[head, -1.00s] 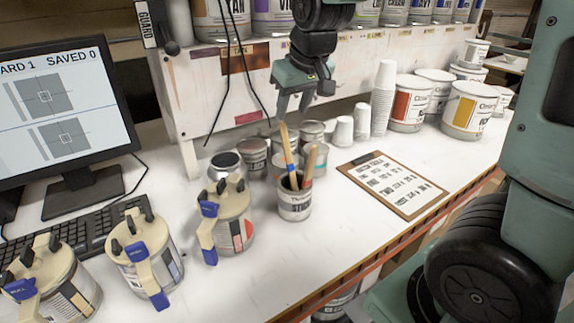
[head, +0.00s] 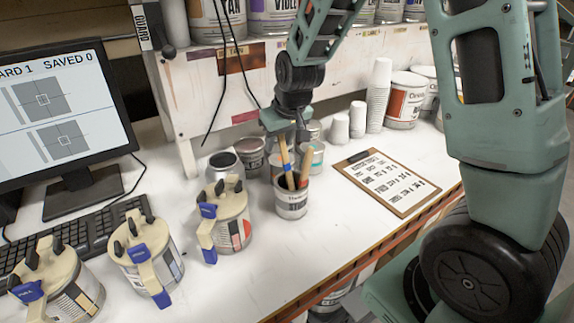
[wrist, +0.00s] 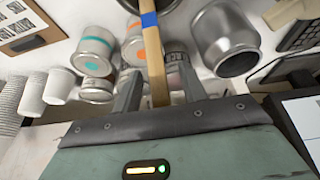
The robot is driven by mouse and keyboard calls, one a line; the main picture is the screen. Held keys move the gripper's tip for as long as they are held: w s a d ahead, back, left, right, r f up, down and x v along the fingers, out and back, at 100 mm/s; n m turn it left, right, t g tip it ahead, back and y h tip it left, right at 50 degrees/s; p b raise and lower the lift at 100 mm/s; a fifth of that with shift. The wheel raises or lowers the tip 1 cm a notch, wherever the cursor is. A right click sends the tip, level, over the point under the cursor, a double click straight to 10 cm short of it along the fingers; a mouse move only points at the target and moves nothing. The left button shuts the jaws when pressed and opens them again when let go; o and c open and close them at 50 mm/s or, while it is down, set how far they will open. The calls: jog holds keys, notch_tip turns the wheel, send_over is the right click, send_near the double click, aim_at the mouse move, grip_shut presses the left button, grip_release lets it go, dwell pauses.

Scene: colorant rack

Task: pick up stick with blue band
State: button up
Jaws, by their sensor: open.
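The stick with the blue band (head: 286,157) is wooden and stands tilted in a white-labelled can (head: 291,203). A second wooden stick (head: 307,166) leans in the same can. My gripper (head: 285,140) is above the can, at the upper end of the banded stick. In the wrist view the banded stick (wrist: 154,62) runs between the two open fingers of my gripper (wrist: 160,85), with its blue band beyond the fingertips. I cannot tell whether either finger touches the stick. In the head view the stick's top is partly hidden by the gripper.
Several small cans (head: 250,152) stand close behind the stick can. A lidded can with blue handle (head: 226,215) is to its left. A clipboard (head: 387,182) lies to the right, by white cups (head: 357,119).

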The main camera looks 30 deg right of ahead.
grip_shut()
